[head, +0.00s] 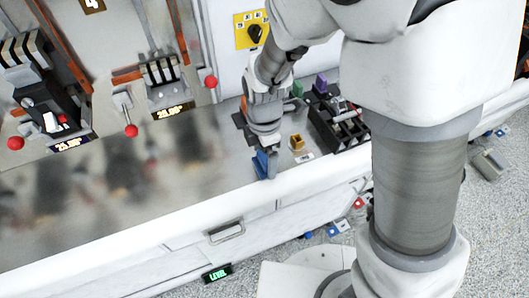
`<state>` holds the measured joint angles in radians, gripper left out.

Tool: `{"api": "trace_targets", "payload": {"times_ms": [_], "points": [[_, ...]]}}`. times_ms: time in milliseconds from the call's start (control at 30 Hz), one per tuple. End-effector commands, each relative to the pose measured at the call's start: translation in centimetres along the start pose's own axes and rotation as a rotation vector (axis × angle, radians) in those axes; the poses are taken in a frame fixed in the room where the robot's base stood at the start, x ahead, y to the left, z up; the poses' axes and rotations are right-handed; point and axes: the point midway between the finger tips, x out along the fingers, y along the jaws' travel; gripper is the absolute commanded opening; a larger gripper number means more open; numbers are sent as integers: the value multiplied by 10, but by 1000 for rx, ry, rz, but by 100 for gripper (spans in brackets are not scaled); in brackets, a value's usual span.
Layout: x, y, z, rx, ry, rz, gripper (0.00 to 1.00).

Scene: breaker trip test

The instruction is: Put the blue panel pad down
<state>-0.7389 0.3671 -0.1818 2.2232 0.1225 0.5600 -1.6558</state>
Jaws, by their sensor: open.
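The blue panel pad (263,164) is at the front edge of the grey bench top, right of the picture's middle. It looks upright, and its upper part is partly hidden by my gripper. My gripper (264,148) points down directly above and around the top of the pad, with its jaws open. The fingertips are small and partly hidden, so I cannot tell whether they still touch the pad. The pad's lower end appears to be at the bench surface.
A small yellow block (297,142) and a black rack (338,126) stand right of my gripper. Red-knobbed levers (130,130) and breakers (163,82) line the panel at left. A yellow switch plate (250,30) is behind. Small objects lie on the floor. The left bench top is clear.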

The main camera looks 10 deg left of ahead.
Motion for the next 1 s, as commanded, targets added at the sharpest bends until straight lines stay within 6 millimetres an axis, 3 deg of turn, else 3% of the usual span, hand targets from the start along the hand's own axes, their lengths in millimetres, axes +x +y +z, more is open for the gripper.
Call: {"api": "trace_targets", "payload": {"times_ms": [333, 567, 1000], "points": [[-2, 0, 0, -1, 1, 2, 98], [-44, 0, 2, 1, 2, 7, 98], [-145, -2, 2, 1, 0, 5, 98]]}}
